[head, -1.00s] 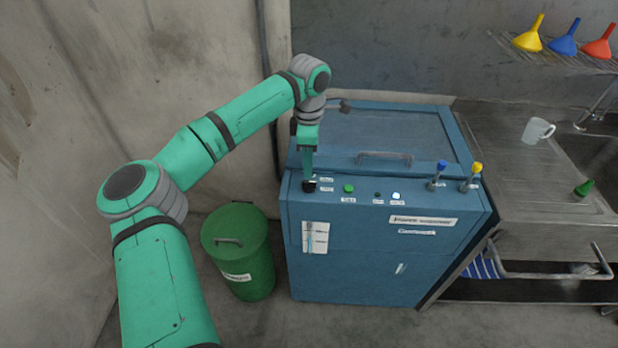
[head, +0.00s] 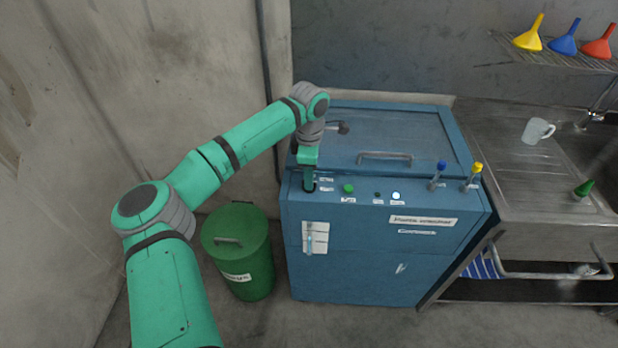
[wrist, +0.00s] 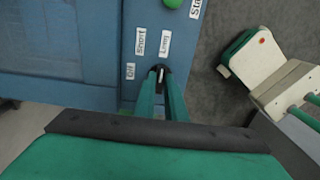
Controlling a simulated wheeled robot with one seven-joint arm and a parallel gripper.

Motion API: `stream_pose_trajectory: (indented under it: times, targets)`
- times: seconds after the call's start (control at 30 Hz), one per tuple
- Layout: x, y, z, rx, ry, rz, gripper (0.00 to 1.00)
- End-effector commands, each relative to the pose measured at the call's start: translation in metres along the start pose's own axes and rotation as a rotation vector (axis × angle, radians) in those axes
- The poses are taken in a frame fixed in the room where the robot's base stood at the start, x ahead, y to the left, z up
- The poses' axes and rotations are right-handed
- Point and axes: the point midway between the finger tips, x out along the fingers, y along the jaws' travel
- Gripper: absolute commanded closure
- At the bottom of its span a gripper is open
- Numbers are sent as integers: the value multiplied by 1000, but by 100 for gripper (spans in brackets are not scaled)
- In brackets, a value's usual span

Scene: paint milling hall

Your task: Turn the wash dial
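The wash dial (wrist: 161,73) is a small black knob with a white mark on the blue washer's front panel. In the wrist view its labels read Off, Short and Long, and the white mark points up, roughly toward Long. My gripper (wrist: 160,78) points down at the dial, with one green finger on each side. The fingers are close together and look shut on the knob. In the head view my gripper (head: 309,186) covers most of the dial at the panel's left end.
The washer (head: 345,265) has a green button (head: 348,188), a lit white lamp (head: 396,195) and a lid handle (head: 385,157). Blue-topped (head: 440,170) and yellow-topped (head: 475,174) levers stand at its right. A green bin (head: 240,265) is left; a sink counter (head: 520,190) is right.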

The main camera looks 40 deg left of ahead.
Motion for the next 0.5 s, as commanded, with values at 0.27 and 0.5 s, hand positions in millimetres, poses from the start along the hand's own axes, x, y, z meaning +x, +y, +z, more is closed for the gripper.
stream_pose_trajectory:
  times: [0.27, 0.5]
  targets:
    - [0, 0, 0, -23, 0, 1, 100]
    - [-1, 1, 0, -139, 2, 2, 100]
